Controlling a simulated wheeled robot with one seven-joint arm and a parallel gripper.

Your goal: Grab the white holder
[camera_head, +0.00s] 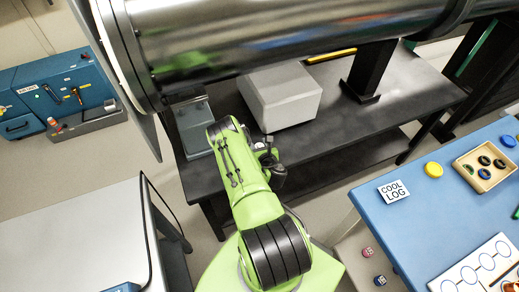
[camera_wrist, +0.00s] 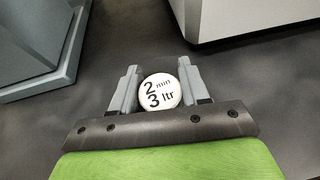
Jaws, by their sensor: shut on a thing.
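The white holder (camera_wrist: 160,92) shows in the wrist view as a round white top printed "2 min 3 ltr". It sits between the two grey fingers of my gripper (camera_wrist: 158,70), which is shut on it. Its lower part is hidden. In the head view my gripper (camera_head: 268,150) is over the near edge of the dark bench, and a small white bit of the holder (camera_head: 260,146) shows there. I cannot tell whether the holder touches the bench top.
On the dark bench (camera_head: 400,110) a white-grey box (camera_head: 282,98) stands just beyond my gripper, and a grey stand (camera_head: 194,130) is to the left. A large steel pipe (camera_head: 290,35) runs overhead. A blue table (camera_head: 390,215) is at right, a grey cabinet (camera_head: 75,235) at left.

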